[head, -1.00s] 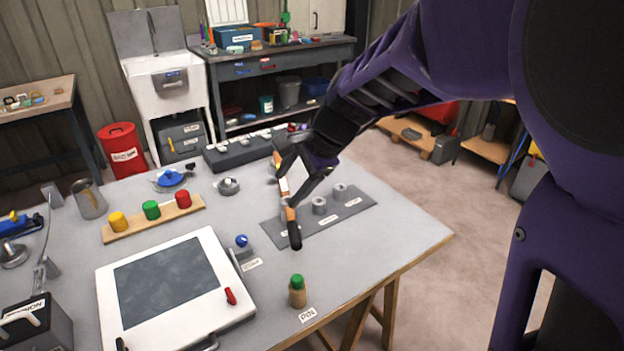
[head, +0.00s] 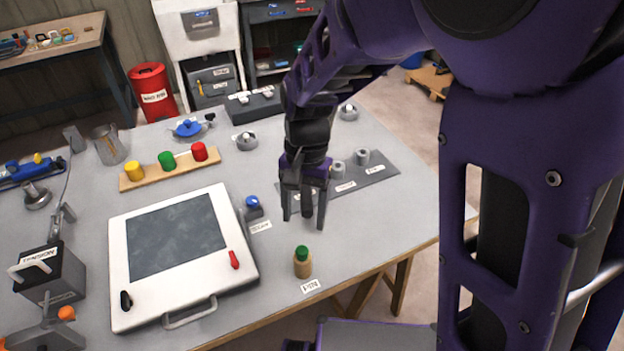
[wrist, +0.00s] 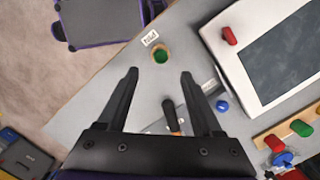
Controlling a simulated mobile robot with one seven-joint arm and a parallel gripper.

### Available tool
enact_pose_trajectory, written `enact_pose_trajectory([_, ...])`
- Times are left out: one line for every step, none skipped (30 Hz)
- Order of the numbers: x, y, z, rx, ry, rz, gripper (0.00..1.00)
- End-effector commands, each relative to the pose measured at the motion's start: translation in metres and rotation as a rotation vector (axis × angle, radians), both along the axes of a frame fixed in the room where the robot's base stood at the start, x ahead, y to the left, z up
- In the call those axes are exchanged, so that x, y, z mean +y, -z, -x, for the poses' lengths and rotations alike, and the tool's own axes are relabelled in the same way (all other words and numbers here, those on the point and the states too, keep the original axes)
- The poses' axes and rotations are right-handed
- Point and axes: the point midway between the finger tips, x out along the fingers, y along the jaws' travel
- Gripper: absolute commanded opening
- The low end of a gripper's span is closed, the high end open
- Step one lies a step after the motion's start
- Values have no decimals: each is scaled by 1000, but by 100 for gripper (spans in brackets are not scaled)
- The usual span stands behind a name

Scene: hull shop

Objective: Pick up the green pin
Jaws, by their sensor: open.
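The green pin (head: 302,264) is a short tan peg with a green top. It stands upright near the front edge of the grey table, beside a white label. In the wrist view the pin (wrist: 160,56) is seen from above, just beyond the fingertips and roughly centred between them. My gripper (head: 305,215) is open and points down, above the table and behind the pin in the head view. In the wrist view the open fingers (wrist: 160,73) are apart with no pin between them.
A white-framed screen (head: 232,280) lies left of the pin, with a blue knob (head: 252,202) behind it. A board (head: 130,183) carries yellow, green and red knobs. A grey mat (head: 375,178) holds metal cylinders. A dark-handled item (wrist: 172,112) shows between my fingers, lower down.

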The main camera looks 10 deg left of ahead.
Motion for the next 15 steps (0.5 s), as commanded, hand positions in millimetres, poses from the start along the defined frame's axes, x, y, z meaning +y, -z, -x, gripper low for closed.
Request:
enact_pose_trajectory([0,13,2,4,0,2,67])
enact_pose_trajectory([0,18,3,3,0,2,67])
enact_pose_trajectory([1,25,4,3,-1,2,67])
enact_pose_trajectory([1,29,4,1,-1,2,67])
enact_pose_trajectory([1,32,5,1,-1,1,67])
enact_pose_trajectory([2,36,5,1,-1,0,67])
enact_pose_trajectory([2,38,6,0,-1,0,67])
enact_pose_trajectory([2,40,6,0,0,0,67])
enact_pose_trajectory([2,42,6,0,0,0,67])
enact_pose_trajectory([2,43,6,0,0,0,67])
enact_pose_trajectory([2,45,6,0,0,0,67])
enact_pose_trajectory([2,48,7,0,0,1,67])
enact_pose_trajectory([2,52,7,0,0,1,67])
enact_pose_trajectory([2,57,7,1,1,1,67])
enact_pose_trajectory([2,63,7,2,1,2,67])
